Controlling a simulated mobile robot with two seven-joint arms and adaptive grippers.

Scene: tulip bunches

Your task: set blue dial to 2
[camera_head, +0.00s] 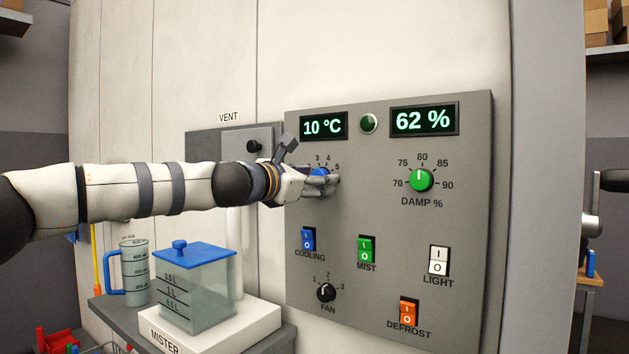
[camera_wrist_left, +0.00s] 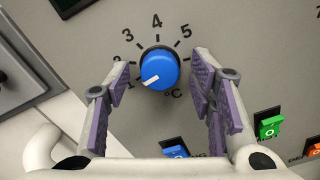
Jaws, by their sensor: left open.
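The blue dial (camera_wrist_left: 158,70) sits on the grey control panel, with numbers around it. In the wrist view its white mark points to the lower left, toward the 1. The 3, 4 and 5 show above it, and the left finger partly covers the scale at the left. In the head view the blue dial (camera_head: 319,172) is partly hidden by my gripper. My left gripper (camera_wrist_left: 160,78) is open, one finger on each side of the dial, with gaps between fingers and dial. It also shows in the head view (camera_head: 324,184). My right gripper is out of view.
The grey panel (camera_head: 460,300) also carries a green damp dial (camera_head: 420,180), a black fan dial (camera_head: 326,292), and cooling (camera_head: 308,240), mist (camera_head: 366,249), light (camera_head: 439,260) and defrost (camera_head: 408,312) switches. The display (camera_head: 324,126) reads 10 °C. A blue-lidded tank (camera_head: 195,290) stands below my arm.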

